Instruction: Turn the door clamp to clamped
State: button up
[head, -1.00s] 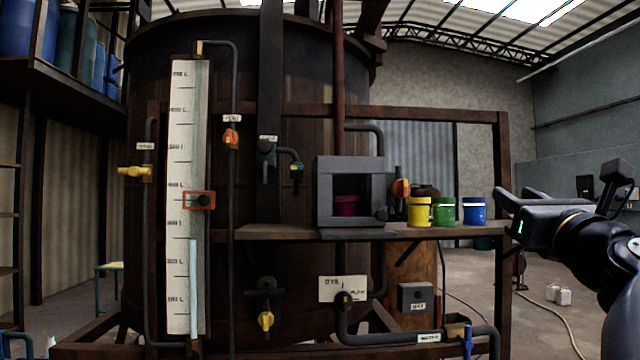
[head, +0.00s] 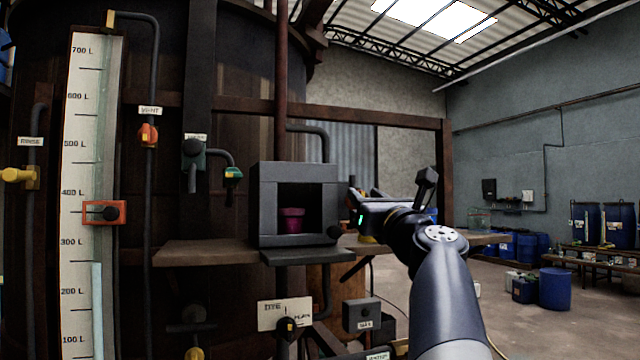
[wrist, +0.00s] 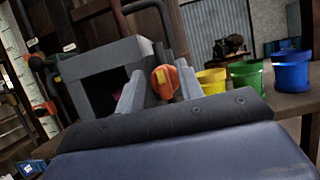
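A grey box (head: 265,205) with an open front stands on the shelf in the head view, and a pink pot (head: 292,220) sits inside. A flat dark panel (head: 308,257) juts out below the opening. My gripper (head: 352,204) is just right of the box, pointing left. In the wrist view my gripper (wrist: 156,82) has its two grey fingers apart, with an orange handle (wrist: 165,82) showing in the gap beyond, not visibly gripped. The box (wrist: 98,78) is left there.
Yellow (wrist: 212,80), green (wrist: 246,74) and blue (wrist: 291,70) pots stand along the shelf (head: 205,253), right of the box. A tall vat with pipes, valves and a level gauge (head: 88,150) fills the left. Open floor lies at right.

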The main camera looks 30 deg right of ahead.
aim_at(363, 193)
jog(key=shift+p+x, duration=0.4)
jog(key=shift+x, duration=1.2)
grip_shut()
